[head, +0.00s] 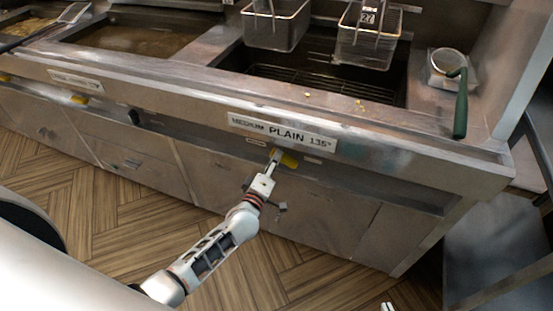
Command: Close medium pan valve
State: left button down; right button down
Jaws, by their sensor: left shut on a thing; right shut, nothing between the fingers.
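The medium pan valve has a yellow handle (290,161) under the "MEDIUM PLAIN 135°" label (283,132) on the fryer front. My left gripper (275,158) is at the handle's left part, shut on it. The fingers cover some of the handle, and its exact angle is hard to read. Only a small light tip of my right gripper (387,306) shows at the bottom edge, shut and empty, well away from the valve.
Other yellow handles (79,99) and a black knob (133,117) sit further left on the front. Two wire baskets (277,24) stand over the pan. A green-handled strainer (461,105) lies at the right. The wooden floor (110,215) in front is clear.

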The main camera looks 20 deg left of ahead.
pick_arm(q)
jog(key=shift+f+n+b, duration=0.3)
jog(key=shift+n, duration=0.8)
jog(key=shift+f+n+b, duration=0.25)
jog(key=shift+n, duration=0.85)
pick_arm(e)
jog(key=shift+w+d, duration=0.2)
jog(key=shift+w, duration=0.3)
jog(key=shift+f, duration=0.1)
pick_arm(q)
jog(key=c, duration=2)
grip_release()
jog(key=shift+o, duration=0.2)
pick_arm(e)
jog(key=shift+s+f, duration=0.1)
jog(key=shift+s, duration=0.15)
jog(key=shift+s+f, duration=0.1)
